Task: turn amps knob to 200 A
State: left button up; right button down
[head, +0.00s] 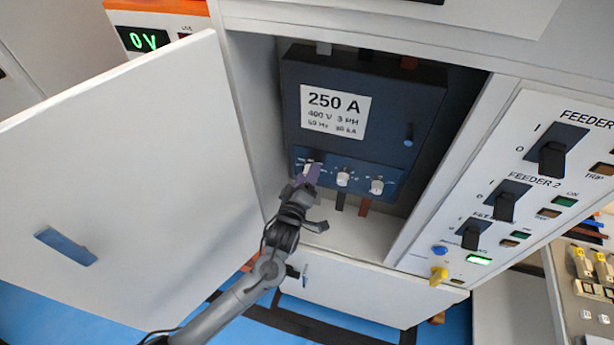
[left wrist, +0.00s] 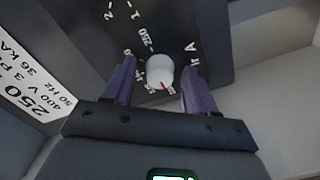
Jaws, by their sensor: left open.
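The amps knob is a round white dial with a red pointer mark, seen in the left wrist view (left wrist: 160,69) on a dark panel with printed numbers and "Ir A" beside it. The red mark points towards the lower edge of the dial, near small numbers I cannot read surely. My left gripper (head: 311,174) is at the leftmost knob of the breaker (head: 380,105), largely hiding that knob in the head view. Its two purple fingers stand open on either side of the knob, with visible gaps. My right gripper is not in view.
Two more white knobs, a middle one (head: 343,179) and a right one (head: 377,186), sit close beside on the breaker. The open cabinet door (head: 130,170) stands left of my arm. The feeder panel (head: 520,180) is on the right.

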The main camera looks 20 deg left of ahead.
pick_arm(q)
jog(key=c, duration=1.1)
jog(key=shift+o, duration=0.2)
jog(key=shift+m, duration=0.4)
jog(key=shift+a+m+p, duration=0.1)
jog(key=shift+m+p, duration=5.9)
jog(key=shift+m, duration=7)
